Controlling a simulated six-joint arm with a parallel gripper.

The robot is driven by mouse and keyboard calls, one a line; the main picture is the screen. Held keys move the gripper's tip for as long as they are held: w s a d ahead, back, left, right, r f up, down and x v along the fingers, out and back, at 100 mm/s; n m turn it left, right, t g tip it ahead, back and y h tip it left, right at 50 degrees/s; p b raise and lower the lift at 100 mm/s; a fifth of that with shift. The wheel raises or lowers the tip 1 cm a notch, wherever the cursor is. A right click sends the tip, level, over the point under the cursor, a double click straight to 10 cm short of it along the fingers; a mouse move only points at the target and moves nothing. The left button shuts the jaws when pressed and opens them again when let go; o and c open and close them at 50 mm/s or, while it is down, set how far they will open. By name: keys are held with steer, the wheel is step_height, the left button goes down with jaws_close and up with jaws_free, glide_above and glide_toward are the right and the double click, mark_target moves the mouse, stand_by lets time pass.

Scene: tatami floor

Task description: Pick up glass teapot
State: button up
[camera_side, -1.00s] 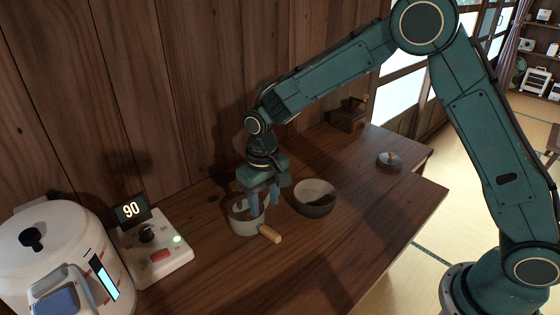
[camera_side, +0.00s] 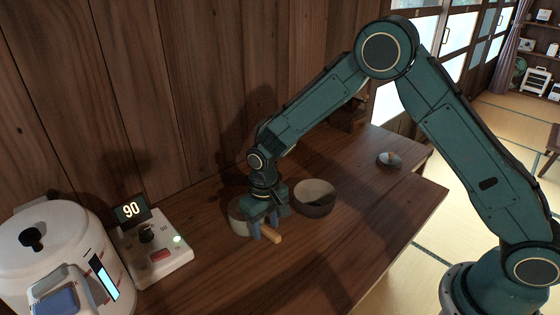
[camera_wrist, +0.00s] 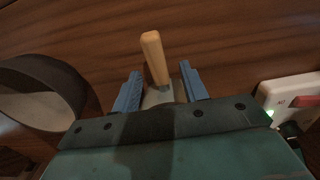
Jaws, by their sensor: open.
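The teapot (camera_side: 237,220) is a small grey vessel with a straight wooden side handle (camera_side: 273,237); it stands on the wooden counter, and my gripper hides much of its body in the side view. I cannot tell that it is glass. My gripper (camera_side: 265,228) points down over the teapot's handle side, with its blue fingers low near the root of the handle. In the wrist view the open fingers (camera_wrist: 161,88) stand on either side of the handle's base, with gaps to it, and the handle (camera_wrist: 154,55) sticks out between them.
A dark bowl (camera_side: 315,197) stands close right of the teapot. A control box (camera_side: 158,250) reading 90 and a white cooker (camera_side: 60,250) are at left. A small lidded object (camera_side: 389,159) sits at the far right. The wooden wall rises close behind; the front counter is clear.

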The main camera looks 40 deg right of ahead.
steer(key=shift+f, duration=1.3)
jaws_close()
